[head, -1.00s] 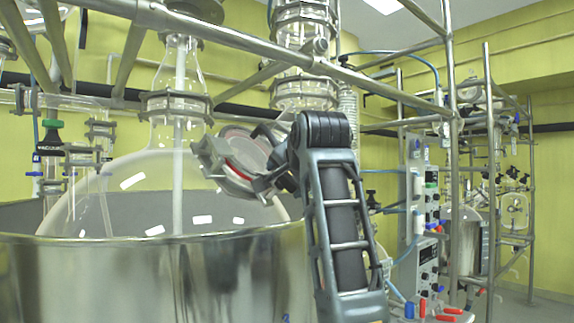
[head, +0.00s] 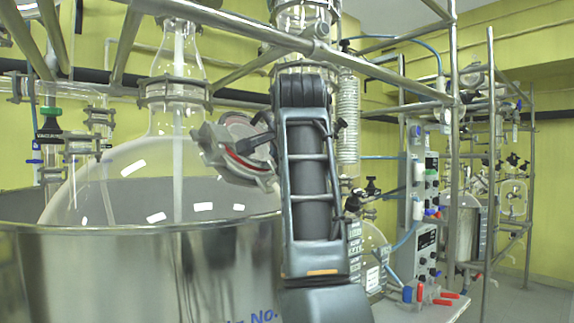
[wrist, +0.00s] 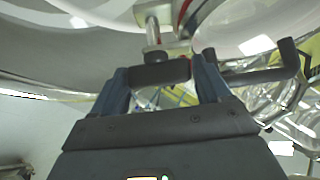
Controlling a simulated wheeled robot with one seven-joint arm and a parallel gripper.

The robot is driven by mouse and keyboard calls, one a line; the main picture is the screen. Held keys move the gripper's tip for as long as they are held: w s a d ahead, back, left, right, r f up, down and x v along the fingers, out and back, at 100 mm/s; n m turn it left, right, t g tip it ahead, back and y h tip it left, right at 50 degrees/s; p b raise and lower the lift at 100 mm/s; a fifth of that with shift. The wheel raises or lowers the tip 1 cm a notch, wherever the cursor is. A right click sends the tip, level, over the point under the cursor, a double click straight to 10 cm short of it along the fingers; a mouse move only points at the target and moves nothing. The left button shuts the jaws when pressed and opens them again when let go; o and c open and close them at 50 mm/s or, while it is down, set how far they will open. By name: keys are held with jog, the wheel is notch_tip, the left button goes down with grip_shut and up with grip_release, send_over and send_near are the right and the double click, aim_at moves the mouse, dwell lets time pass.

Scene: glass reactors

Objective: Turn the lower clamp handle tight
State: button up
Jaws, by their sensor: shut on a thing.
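In the wrist view, my gripper (wrist: 162,74) has its two blue-grey fingers on either side of a black clamp handle (wrist: 160,72) and is shut on it. The handle sits crosswise at the end of a metal screw (wrist: 152,32). In the head view, a grey metal clamp (head: 222,158) with a red ring inside shows beside the flask, tilted.
A large round glass flask (head: 135,180) sits in a steel vessel (head: 140,265) at the left. Steel frame tubes (head: 380,72) cross above. A black L-shaped bar (wrist: 265,74) lies right of the fingers in the wrist view. Control boxes (head: 426,240) stand at the right.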

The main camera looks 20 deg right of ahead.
jog(key=shift+d+f, duration=0.15)
jog(key=shift+f, duration=0.05)
jog(key=o, duration=0.9)
jog(key=shift+r, duration=0.1)
jog(key=shift+o, duration=0.2)
jog(key=b+v, duration=0.2)
jog(key=v, duration=0.6)
